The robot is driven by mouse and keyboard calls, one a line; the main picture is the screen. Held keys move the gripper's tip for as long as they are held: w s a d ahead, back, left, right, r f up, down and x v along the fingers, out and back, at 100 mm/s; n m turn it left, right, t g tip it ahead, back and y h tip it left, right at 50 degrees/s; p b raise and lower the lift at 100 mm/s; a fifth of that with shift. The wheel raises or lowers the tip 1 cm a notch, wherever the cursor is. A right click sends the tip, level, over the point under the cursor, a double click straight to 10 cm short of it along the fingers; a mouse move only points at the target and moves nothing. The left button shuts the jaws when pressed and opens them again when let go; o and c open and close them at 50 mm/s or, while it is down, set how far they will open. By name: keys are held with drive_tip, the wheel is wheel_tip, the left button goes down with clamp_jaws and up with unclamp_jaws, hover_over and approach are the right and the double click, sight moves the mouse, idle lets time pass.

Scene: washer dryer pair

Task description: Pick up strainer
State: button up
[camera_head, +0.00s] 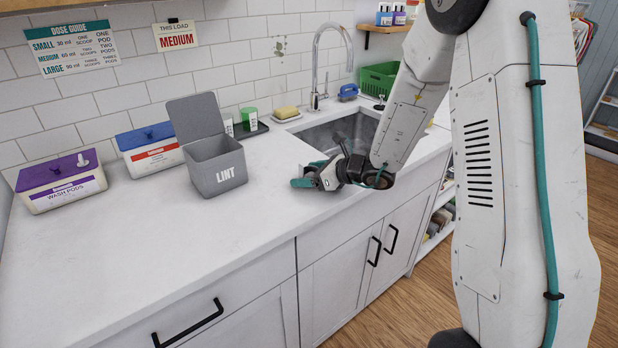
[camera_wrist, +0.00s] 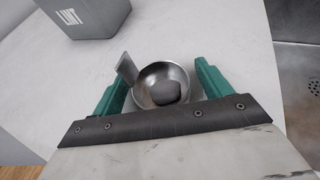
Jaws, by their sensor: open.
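The strainer (camera_wrist: 148,85) shows in the wrist view as a small round metal bowl with a flat grey handle tab at its upper left. It rests on the white counter, with a dark grey rounded patch inside that I cannot identify. My gripper (camera_wrist: 160,76) is open, with one green finger on each side of the bowl. The handle tab lies close to the left finger; I cannot tell if they touch. In the head view my gripper (camera_head: 308,177) is low over the counter's front part, left of the sink. The strainer is not discernible there.
The grey LINT bin (camera_head: 215,170), lid open, stands left of my gripper and also shows in the wrist view (camera_wrist: 85,14). The sink (camera_head: 350,130) with its faucet (camera_head: 316,80) is behind. Wash pods (camera_head: 62,185) and a blue-lidded box (camera_head: 150,150) stand left. The front-left counter is clear.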

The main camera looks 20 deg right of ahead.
drive_tip(key=c, duration=1.1)
drive_tip(key=shift+r, duration=0.1)
